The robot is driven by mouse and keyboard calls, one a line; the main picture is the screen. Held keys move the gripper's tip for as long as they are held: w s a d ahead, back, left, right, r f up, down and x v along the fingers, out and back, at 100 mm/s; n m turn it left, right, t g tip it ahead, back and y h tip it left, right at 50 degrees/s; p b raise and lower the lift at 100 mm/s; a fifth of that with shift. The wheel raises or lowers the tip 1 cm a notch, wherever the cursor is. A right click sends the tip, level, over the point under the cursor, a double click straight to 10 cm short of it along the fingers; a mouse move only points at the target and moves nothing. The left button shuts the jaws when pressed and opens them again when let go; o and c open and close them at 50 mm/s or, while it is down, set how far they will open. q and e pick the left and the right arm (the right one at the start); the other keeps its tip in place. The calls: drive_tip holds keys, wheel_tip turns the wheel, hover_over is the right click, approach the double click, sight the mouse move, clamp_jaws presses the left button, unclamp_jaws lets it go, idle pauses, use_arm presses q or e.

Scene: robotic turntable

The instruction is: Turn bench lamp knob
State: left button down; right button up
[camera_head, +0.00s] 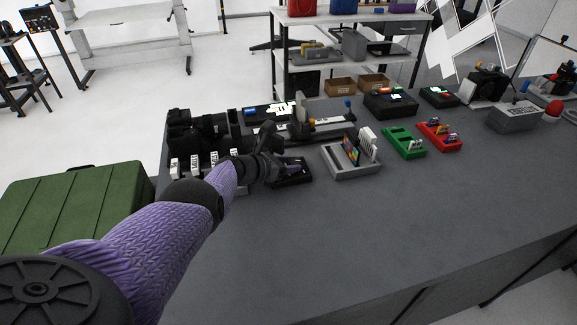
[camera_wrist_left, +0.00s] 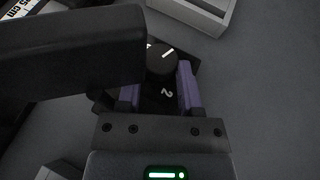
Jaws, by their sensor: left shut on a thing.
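The lamp knob (camera_wrist_left: 162,62) is black and round with a white pointer line, in the wrist view. It sits on a dark base (camera_wrist_left: 182,112) with a white "2" printed near it. My left gripper (camera_wrist_left: 158,88) has a purple finger on either side of the knob and is shut on it. In the head view my left gripper (camera_head: 273,168) reaches in from the left to the dark lamp base (camera_head: 294,181) and hides the knob. A black lamp arm (camera_wrist_left: 65,55) crosses the upper left of the wrist view. My right gripper is out of view.
A grey holder (camera_head: 352,170) with upright cards stands right of the lamp base. Green (camera_head: 403,142) and red (camera_head: 439,136) trays lie farther right. Black equipment (camera_head: 190,132) crowds the left rear. The table front (camera_head: 330,240) is clear.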

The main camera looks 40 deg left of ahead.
use_arm(q)
drive_tip(key=shift+r, duration=0.1)
drive_tip(key=shift+c, duration=1.3)
unclamp_jaws()
